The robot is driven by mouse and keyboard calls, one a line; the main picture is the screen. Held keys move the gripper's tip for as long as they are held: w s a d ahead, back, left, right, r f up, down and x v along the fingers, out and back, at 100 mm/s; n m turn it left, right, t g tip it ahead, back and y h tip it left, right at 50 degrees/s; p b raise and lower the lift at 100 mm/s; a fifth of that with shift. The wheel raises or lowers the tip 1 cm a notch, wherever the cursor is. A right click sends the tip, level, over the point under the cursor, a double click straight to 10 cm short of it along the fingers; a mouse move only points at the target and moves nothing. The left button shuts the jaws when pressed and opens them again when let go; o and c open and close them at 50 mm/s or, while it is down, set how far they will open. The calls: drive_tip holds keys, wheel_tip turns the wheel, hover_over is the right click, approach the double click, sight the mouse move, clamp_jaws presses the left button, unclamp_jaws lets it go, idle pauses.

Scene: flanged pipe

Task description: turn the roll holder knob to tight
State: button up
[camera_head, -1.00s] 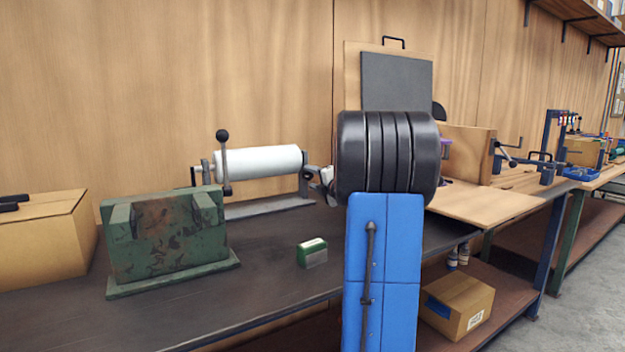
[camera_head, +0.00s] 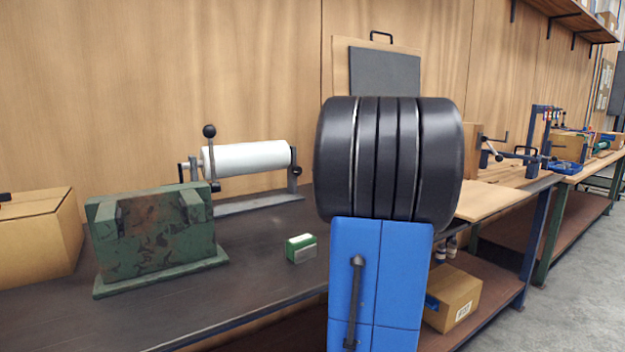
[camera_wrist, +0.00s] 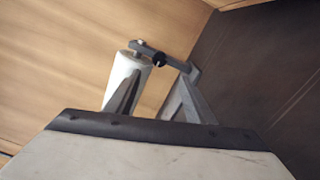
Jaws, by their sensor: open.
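The roll holder carries a white roll (camera_head: 245,157) on the bench, between two uprights. A dark knob (camera_head: 296,171) sits at its right end, and a lever with a black ball (camera_head: 209,131) stands at its left end. In the wrist view the white roll (camera_wrist: 120,70) shows end-on, with a small black knob (camera_wrist: 159,59) on the grey upright beside it. My gripper (camera_wrist: 155,96) is open and empty, its two grey fingers pointing towards the upright, with the knob beyond the tips. In the head view my arm hides the gripper. The knob's setting cannot be read.
A green rusty block (camera_head: 155,235) stands front left, beside a cardboard box (camera_head: 38,235). A small green-and-white box (camera_head: 300,248) lies on the dark bench (camera_head: 250,285). A grey panel (camera_head: 385,75) leans on the wall behind my arm.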

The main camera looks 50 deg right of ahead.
drive_tip(key=shift+v, duration=2.25)
